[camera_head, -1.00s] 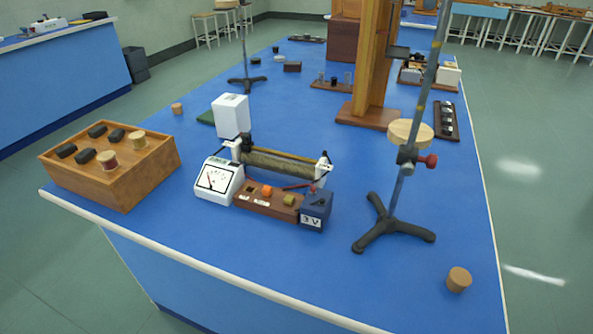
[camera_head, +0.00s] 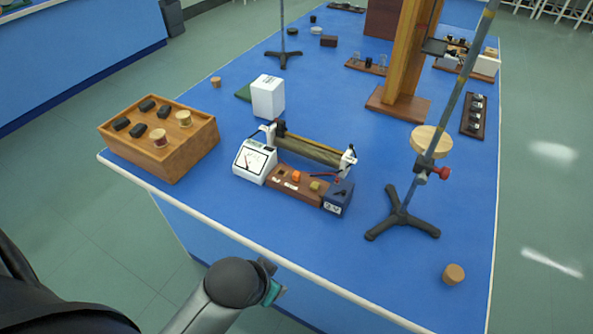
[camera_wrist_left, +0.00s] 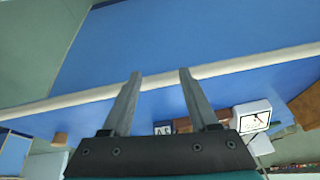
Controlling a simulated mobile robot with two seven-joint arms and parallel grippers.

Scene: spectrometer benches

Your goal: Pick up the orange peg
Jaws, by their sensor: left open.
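The orange peg (camera_head: 296,176) stands upright in the brown wooden board (camera_head: 283,188) on the blue bench, between a dark square recess and a yellow-green peg (camera_head: 315,186). The white meter (camera_head: 255,161) is at the board's left end and the dark 3 V box (camera_head: 338,197) at its right end. My left arm has its gripper (camera_wrist_left: 160,74) in front of the bench's near edge, apart from the board. Its two fingers are spread and empty in the left wrist view. In the head view the fingers are mostly hidden. I cannot make out the peg in the wrist view.
Behind the board lies a coil on white end supports (camera_head: 310,148). A wooden box (camera_head: 170,165) with dark blocks and spools stands left. A stand with a tall rod (camera_head: 402,218) and a cork (camera_head: 454,274) are right. The bench front is clear.

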